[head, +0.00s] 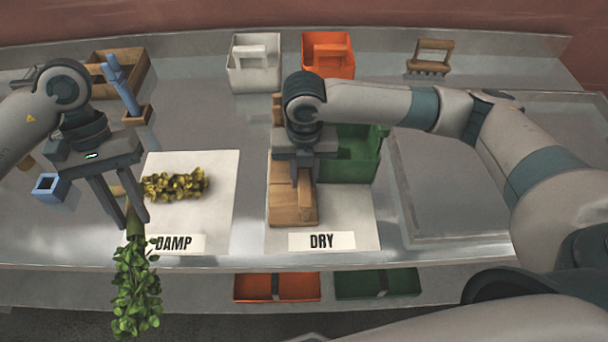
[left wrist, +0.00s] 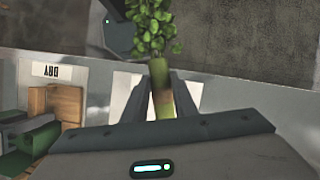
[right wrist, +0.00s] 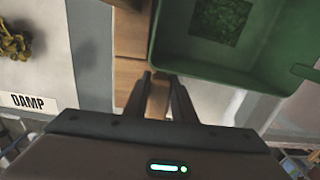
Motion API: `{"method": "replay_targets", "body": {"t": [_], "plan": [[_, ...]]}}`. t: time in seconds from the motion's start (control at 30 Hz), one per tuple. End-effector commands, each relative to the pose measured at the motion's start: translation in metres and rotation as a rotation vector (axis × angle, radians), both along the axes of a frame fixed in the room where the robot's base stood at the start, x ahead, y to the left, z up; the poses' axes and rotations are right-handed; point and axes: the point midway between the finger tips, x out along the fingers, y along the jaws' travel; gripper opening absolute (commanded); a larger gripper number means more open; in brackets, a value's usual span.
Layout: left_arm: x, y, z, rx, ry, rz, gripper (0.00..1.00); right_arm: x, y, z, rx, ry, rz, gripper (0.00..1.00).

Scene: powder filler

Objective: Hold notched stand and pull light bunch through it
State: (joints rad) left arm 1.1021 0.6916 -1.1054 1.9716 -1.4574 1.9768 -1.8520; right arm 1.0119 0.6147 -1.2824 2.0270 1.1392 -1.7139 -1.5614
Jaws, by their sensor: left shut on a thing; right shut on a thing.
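My left gripper (head: 137,222) is shut on the stem of a light green leafy bunch (head: 136,290), which hangs leaves down past the front edge of the table. The bunch also shows in the left wrist view (left wrist: 155,25), its thick stem between the fingers. My right gripper (head: 304,180) is shut on the wooden notched stand (head: 292,206) on the DRY mat. The stand's wood also shows between the fingers in the right wrist view (right wrist: 157,98). Its notch is hidden behind my right gripper. The bunch and the stand are well apart.
A yellowish bunch (head: 175,184) lies on the DAMP mat (head: 218,195). A green bin (head: 352,160) stands right behind the stand. White (head: 243,75) and orange (head: 315,66) caddies and a wooden rake-like tool (head: 430,58) are at the back.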

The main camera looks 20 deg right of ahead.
Motion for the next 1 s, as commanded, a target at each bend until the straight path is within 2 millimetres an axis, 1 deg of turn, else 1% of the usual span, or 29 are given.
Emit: {"method": "replay_targets", "body": {"t": [0.5,0.93,0.97,1.0], "plan": [[0.0,0.0,0.0045,0.0,0.0,0.0,0.02,-0.0002,0.0,-0.0034,-0.001,0.0,0.0,0.0],[0.0,0.0,0.0044,0.0,0.0,0.0,0.02,-0.002,-0.0002,-0.0072,-0.002,0.006,0.001,0.0],[0.0,0.0,0.0044,0.0,0.0,0.0,0.02,-0.0022,-0.0001,-0.0074,-0.002,0.006,0.001,0.26],[0.0001,0.0,0.0043,0.0,0.0,0.0,0.02,-0.0023,-0.0001,-0.0076,-0.002,0.006,0.001,0.35]]}}
